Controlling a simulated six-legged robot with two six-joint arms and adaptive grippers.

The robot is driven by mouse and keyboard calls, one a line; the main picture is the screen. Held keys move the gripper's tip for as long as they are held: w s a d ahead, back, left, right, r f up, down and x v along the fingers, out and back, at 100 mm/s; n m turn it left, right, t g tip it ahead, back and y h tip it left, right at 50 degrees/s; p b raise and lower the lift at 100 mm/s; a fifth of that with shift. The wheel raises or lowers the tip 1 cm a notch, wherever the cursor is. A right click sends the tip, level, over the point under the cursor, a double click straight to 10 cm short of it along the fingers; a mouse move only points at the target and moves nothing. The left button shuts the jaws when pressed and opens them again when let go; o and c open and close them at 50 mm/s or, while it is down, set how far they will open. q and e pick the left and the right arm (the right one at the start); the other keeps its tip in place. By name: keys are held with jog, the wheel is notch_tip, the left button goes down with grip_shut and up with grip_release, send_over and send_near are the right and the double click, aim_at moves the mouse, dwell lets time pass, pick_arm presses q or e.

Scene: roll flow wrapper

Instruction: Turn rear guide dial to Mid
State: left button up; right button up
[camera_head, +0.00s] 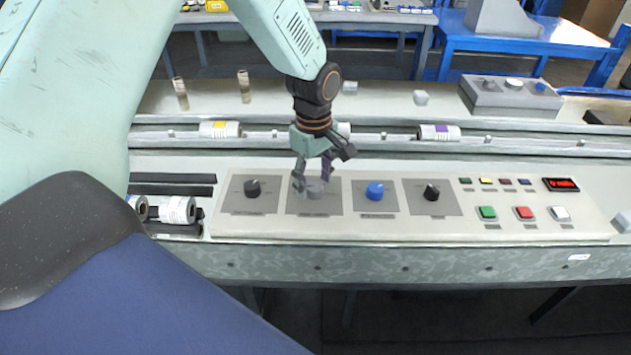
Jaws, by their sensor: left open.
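The control panel (400,225) has a row of dials on grey plates: a black dial (252,187) at the left, a grey dial (315,191), a blue dial (375,190) and another black dial (431,192). The labels are too small to read, so I cannot tell which one is the rear guide dial or what its setting is. My left gripper (313,175) is open and points down at the grey dial. Its fingers hide part of that dial, and I cannot tell whether they touch it. My right gripper is not in view.
Right of the dials are a green button (487,212), a red button (523,213), a white button (559,213) and a red display (561,185). White rolls (178,210) lie at the panel's left. A rail with labelled rolls (439,132) runs behind. A grey box (510,97) stands back right.

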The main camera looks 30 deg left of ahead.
pick_arm(q)
jog(key=shift+s+f, duration=0.2)
jog(key=shift+f, duration=0.05)
jog(key=shift+w+f, duration=0.2)
jog(key=shift+w, duration=0.15)
jog(key=shift+c, duration=0.3)
jog(key=shift+s+r, duration=0.1)
jog(key=shift+s, duration=0.1)
jog(key=c, duration=0.9)
jog(key=shift+c, duration=1)
